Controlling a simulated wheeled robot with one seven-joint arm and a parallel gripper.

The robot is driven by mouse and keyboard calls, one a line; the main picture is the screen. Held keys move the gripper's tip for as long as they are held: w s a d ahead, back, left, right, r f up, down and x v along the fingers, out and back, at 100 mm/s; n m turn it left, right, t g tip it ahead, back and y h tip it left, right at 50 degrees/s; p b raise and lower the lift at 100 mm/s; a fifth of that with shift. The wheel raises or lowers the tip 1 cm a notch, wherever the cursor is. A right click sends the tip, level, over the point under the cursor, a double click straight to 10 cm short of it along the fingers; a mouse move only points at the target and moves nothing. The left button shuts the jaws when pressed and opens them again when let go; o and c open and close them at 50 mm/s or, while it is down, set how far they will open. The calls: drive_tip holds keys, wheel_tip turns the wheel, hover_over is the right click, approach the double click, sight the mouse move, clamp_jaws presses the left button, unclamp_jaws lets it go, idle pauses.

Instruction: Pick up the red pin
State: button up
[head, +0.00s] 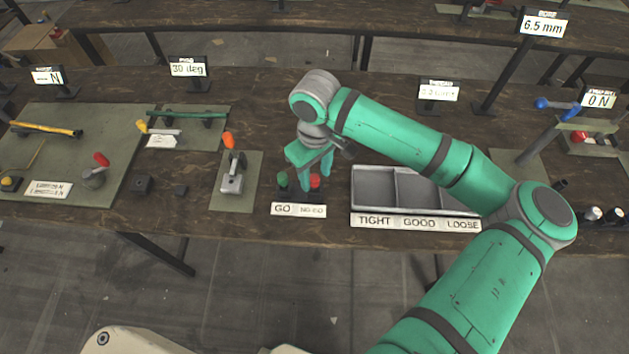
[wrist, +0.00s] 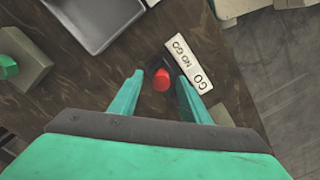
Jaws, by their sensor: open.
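The red pin (head: 315,181) stands upright in a small dark holder behind the NO GO half of a white label. In the wrist view the red pin (wrist: 162,80) shows its round top between my fingertips. My gripper (head: 317,176) points down over it, open, with one finger on each side. In the wrist view my gripper (wrist: 160,77) has a gap between each finger and the pin. A green pin (head: 283,181) stands just to the left, by the GO half; I cannot make it out in the wrist view.
The GO/NO GO label (head: 298,210) lies at the table's front edge. A grey sorting tray (head: 372,208) marked TIGHT, GOOD, LOOSE sits to the right. A toggle clamp with an orange handle (head: 229,140) stands to the left.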

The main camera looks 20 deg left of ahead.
drive_tip(key=shift+a+f, duration=0.1)
drive_tip(key=shift+f, duration=0.7)
drive_tip(key=shift+c, duration=0.3)
clamp_jaws()
